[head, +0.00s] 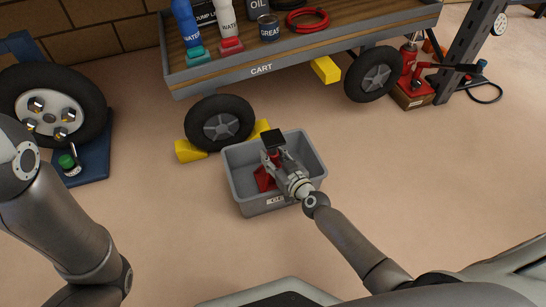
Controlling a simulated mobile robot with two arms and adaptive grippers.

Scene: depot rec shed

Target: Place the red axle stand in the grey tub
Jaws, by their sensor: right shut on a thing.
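The grey tub (235,172) stands on the floor in front of the cart, a little right of the picture's middle left. The red axle stand (264,180) shows inside the tub's outline, with its red base low and a dark top piece above. My right gripper (273,158) is over the tub and shut on the axle stand. Whether the stand's base touches the tub's floor cannot be told. Part of the stand is hidden by the gripper. My left arm comes in at the left, and its gripper is out of view.
A cart (262,70) with bottles, a can and a red cable stands behind the tub. Yellow chocks (190,151) sit by its wheel. A wheel (48,112) on a blue stand is at the left. A red jack (412,88) is at the right. Floor right of the tub is clear.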

